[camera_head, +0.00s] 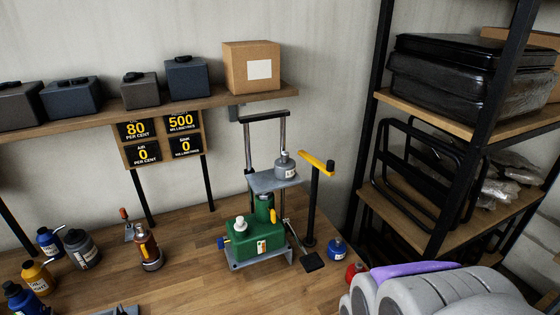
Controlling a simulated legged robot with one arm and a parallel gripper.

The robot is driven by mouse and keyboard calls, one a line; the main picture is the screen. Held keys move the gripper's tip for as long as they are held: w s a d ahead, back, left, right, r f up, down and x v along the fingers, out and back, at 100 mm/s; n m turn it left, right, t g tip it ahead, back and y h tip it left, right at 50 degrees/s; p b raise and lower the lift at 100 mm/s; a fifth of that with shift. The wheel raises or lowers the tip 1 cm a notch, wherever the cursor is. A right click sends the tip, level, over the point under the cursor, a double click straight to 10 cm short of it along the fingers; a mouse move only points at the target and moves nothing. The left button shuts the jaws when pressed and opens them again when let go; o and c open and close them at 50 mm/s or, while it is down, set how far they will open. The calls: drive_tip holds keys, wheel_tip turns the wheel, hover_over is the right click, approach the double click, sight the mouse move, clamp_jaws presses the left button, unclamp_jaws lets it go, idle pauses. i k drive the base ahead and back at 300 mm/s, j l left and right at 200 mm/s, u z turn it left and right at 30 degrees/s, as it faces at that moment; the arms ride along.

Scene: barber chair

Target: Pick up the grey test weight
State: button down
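A light grey weight (285,166) with a narrow top and a label stands upright on the small raised plate (268,184) of a green-based lift (258,242), at the middle of the view. Grey rounded parts of my own body fill the lower right corner. My gripper's fingers do not show.
A yellow-topped black post (311,205) stands close right of the plate. Blue (337,249) and red (355,271) weights sit at the bench's right. Orange (148,247) and yellow (38,279) items stand left. A shelf with boxes (251,67) runs above; a black rack (452,187) stands right.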

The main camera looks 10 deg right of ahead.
sight(285, 166)
drive_tip(key=u, duration=0.35)
drive_tip(key=i+l+u, duration=0.1)
drive_tip(key=u, duration=0.3)
drive_tip(key=i+l+u, duration=0.1)
drive_tip(key=l+u, duration=0.15)
drive_tip(key=u, duration=0.15)
drive_tip(key=l+u, duration=0.25)
drive_tip(key=u, duration=0.15)
drive_tip(key=i+l+u, duration=0.1)
drive_tip(key=l+u, duration=0.25)
drive_tip(key=l, duration=0.25)
